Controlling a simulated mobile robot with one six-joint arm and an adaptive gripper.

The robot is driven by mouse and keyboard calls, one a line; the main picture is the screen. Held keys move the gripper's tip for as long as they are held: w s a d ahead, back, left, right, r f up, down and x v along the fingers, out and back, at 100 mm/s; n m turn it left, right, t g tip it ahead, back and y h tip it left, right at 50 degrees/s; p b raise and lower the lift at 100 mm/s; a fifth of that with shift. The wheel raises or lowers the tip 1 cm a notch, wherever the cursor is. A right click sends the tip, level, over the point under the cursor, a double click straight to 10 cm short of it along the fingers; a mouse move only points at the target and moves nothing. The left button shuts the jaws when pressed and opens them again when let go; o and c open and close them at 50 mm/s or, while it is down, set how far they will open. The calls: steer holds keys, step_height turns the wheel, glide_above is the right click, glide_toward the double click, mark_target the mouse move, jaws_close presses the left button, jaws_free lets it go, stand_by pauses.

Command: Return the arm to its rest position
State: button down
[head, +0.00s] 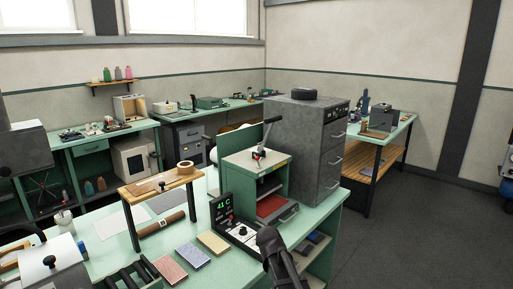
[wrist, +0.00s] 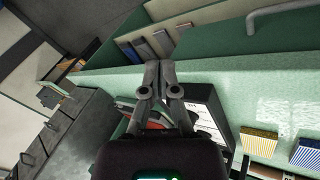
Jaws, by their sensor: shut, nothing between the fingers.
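My gripper (wrist: 159,66) is shut and empty in the wrist view, its two grey fingers together. Beyond the fingertips are a green bench edge and a shelf with several thin slabs (wrist: 140,48). In the head view a dark part of my arm (head: 276,258) rises from the bottom edge, in front of the green bench. It appears close to the control box (head: 237,229) with the "41 C" display; the gap between them cannot be judged.
A green press (head: 255,170) with a lever and red tray, and a grey drawer cabinet (head: 312,150), stand behind. Three coloured blocks, one of them tan (head: 213,243), lie left of the control box. A small wooden stand (head: 158,187) is farther left. Open floor (head: 410,235) lies right.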

steer(key=s+d+f+m+g+y, duration=0.1)
steer(key=s+d+m+g+y, duration=0.1)
steer(key=s, duration=0.7)
steer(key=s+d+f+m+g+y, duration=0.1)
steer(key=s+d+m+g+y, duration=0.1)
steer(key=s+d, duration=0.3)
steer(key=shift+s+d, duration=0.15)
steer(key=shift+s, duration=1.85)
